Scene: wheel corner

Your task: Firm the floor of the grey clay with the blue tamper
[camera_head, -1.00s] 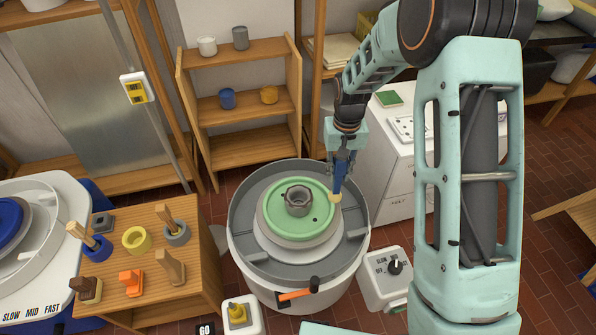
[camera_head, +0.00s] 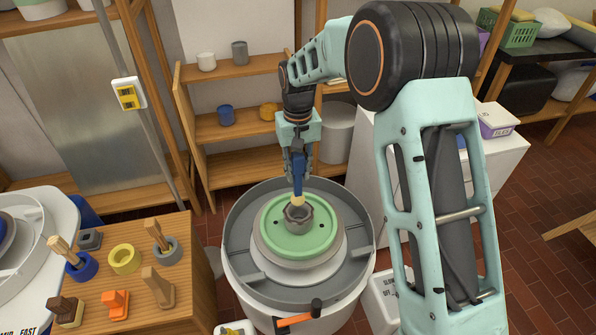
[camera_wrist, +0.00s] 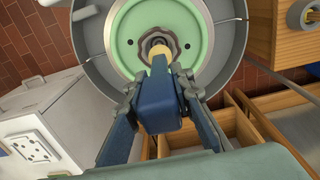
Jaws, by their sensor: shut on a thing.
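The grey clay (camera_head: 299,219) is a small open pot with an uneven rim, standing at the middle of the round green bat (camera_head: 273,241). My gripper (camera_head: 298,158) is shut on the blue tamper (camera_head: 298,173), which points down with its pale tip at the clay's mouth. In the wrist view the tamper's blue body (camera_wrist: 158,108) is between my fingers, and its pale tip overlaps the opening of the clay (camera_wrist: 152,42). The tip hides part of the clay's inside. I cannot tell whether it touches the floor.
The bat sits on the wheel inside a grey splash pan (camera_head: 240,265) with an orange-handled lever (camera_head: 298,318) at its front. A wooden stand (camera_head: 190,290) with several tools and rings is at left. A white cabinet (camera_head: 505,165) stands at right, and a wooden shelf (camera_head: 230,130) behind.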

